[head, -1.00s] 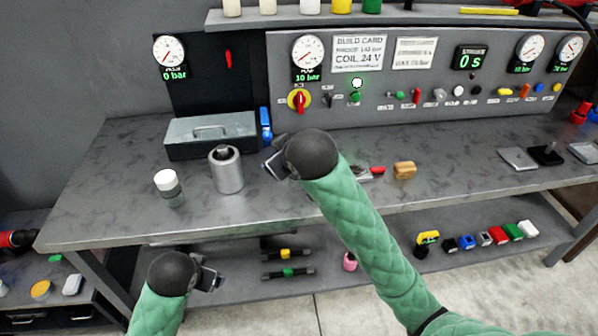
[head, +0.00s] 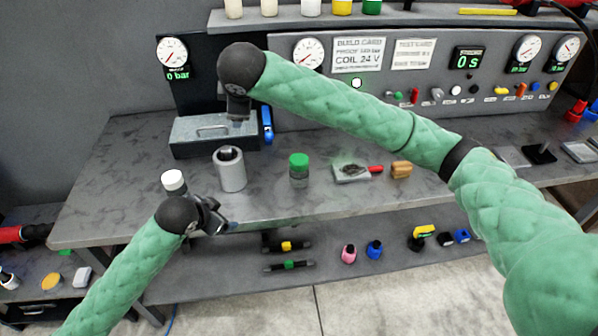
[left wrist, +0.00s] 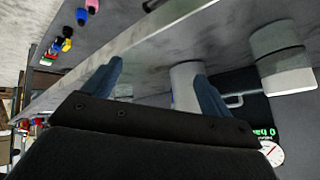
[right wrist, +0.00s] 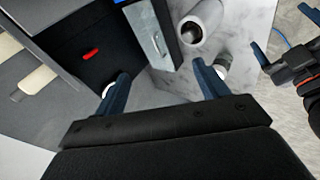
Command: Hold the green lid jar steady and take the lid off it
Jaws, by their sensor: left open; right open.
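The green lid jar (head: 299,184) stands upright on the bench, right of a grey metal cylinder, with its green lid (head: 299,160) on. I cannot make it out in either wrist view. My left gripper (head: 216,217) is open and empty at the bench's front edge, left of and nearer than the jar. Its spread fingers show in the left wrist view (left wrist: 157,85). My right gripper (head: 238,112) is raised in front of the grey toolbox, up and left of the jar. Its fingers are apart and empty in the right wrist view (right wrist: 162,88).
The metal cylinder (head: 231,174) and a white-lidded jar (head: 173,181) stand left of the green lid jar. A grey toolbox (head: 195,145) is behind. A small tray (head: 350,174) and a wooden block (head: 402,170) lie to the right. A control panel (head: 430,75) backs the bench.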

